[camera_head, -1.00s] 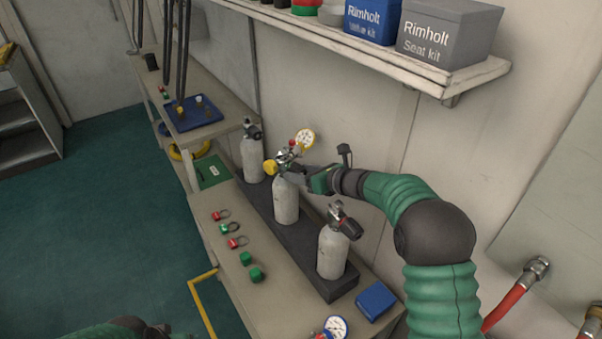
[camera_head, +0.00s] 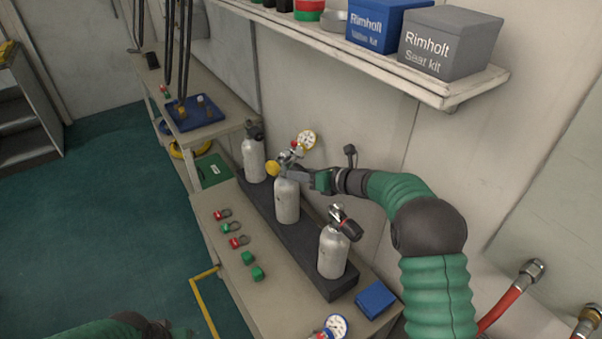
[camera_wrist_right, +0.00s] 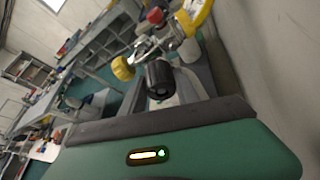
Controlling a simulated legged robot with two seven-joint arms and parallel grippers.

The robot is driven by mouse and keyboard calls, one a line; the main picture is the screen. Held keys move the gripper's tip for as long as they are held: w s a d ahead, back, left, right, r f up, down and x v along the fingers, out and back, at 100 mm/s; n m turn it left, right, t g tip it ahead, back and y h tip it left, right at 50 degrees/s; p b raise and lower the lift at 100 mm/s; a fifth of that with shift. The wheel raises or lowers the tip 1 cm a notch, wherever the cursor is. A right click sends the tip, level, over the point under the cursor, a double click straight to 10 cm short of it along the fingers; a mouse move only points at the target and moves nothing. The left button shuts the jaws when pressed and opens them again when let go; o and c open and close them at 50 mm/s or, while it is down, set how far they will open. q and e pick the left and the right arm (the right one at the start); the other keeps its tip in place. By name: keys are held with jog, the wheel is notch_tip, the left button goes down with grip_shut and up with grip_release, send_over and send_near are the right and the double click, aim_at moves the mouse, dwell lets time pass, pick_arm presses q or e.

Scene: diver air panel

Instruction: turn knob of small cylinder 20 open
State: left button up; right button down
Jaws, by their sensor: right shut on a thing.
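Three pale grey small cylinders stand in a row in a dark rack (camera_head: 312,272): a back one (camera_head: 254,162), a middle one (camera_head: 287,203) and a front one (camera_head: 333,254). I cannot read numbers on them. My right gripper (camera_head: 294,174) reaches from the right to the top of the middle cylinder, shut on its black knob (camera_wrist_right: 160,80). The knob is hidden by the fingers in the head view. A regulator with a yellow knob (camera_head: 272,168) and a yellow-rimmed gauge (camera_head: 306,140) sits on this cylinder. My left gripper is not in view.
A shelf (camera_head: 445,92) with a blue box (camera_head: 385,22) and a grey box (camera_head: 450,42) overhangs the wall. A blue box (camera_head: 375,300) lies right of the front cylinder.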

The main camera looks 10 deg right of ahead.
jog(key=c, duration=0.9)
grip_release()
jog(key=shift+d, duration=0.1)
